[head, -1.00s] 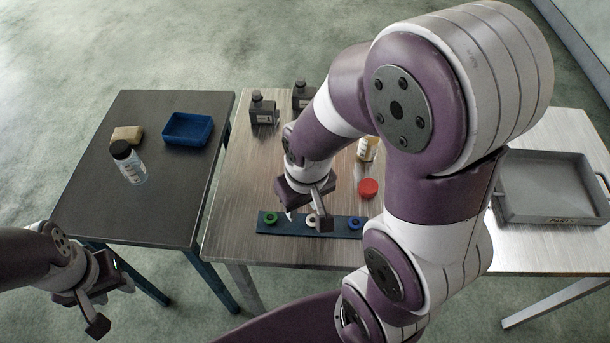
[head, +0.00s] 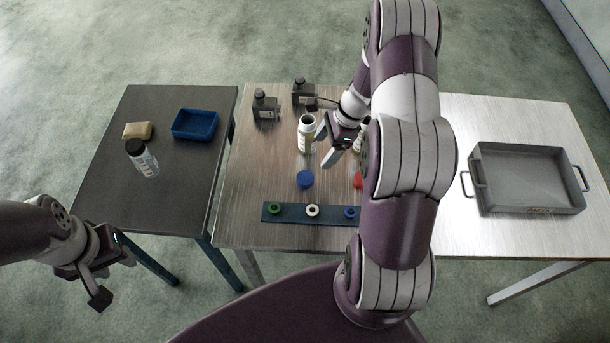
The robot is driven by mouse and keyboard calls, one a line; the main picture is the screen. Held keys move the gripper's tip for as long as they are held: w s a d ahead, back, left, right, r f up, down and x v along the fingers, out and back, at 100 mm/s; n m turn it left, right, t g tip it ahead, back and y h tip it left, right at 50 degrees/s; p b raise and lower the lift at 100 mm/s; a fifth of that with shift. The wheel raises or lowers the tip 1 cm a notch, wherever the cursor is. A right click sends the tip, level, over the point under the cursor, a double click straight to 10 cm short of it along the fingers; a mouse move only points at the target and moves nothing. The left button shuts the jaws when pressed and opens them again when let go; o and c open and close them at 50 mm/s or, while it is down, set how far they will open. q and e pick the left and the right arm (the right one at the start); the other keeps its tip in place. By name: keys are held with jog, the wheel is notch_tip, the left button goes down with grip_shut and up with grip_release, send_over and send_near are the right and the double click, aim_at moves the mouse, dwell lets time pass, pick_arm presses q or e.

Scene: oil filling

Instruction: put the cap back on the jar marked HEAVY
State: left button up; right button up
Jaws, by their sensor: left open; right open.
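An uncapped white jar (head: 307,145) with a dark open mouth stands on the middle table. A second jar (head: 357,143) is mostly hidden behind my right gripper. A blue cap (head: 304,179) lies in front of the open jar; a red cap (head: 358,180) is partly hidden by my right arm. A white jar with a black lid (head: 142,157) is on the dark left table. No label is readable, so I cannot tell which jar is HEAVY. My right gripper (head: 327,145) is open and empty, just right of the open jar. My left gripper (head: 114,278) is open, low at the left.
A dark blue strip (head: 332,217) with green, white and blue rings lies at the middle table's front. Two dark bottles (head: 265,106) (head: 303,93) stand at the back. The left table holds a blue tray (head: 195,125) and tan block (head: 138,130). A grey tray (head: 525,178) is right.

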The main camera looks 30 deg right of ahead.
send_over(305, 177)
jog(key=d, duration=0.2)
jog(key=f, duration=0.7)
jog(key=shift+s+d+p, duration=0.2)
jog(key=shift+s+p, duration=0.1)
jog(key=shift+p, duration=0.05)
jog(key=shift+a+f, duration=0.15)
jog(key=shift+f, duration=0.15)
jog(key=p+x, duration=0.1)
jog(key=x, duration=0.3)
jog(key=shift+f, duration=0.25)
jog(key=shift+s, duration=0.1)
jog(key=c, duration=1.1)
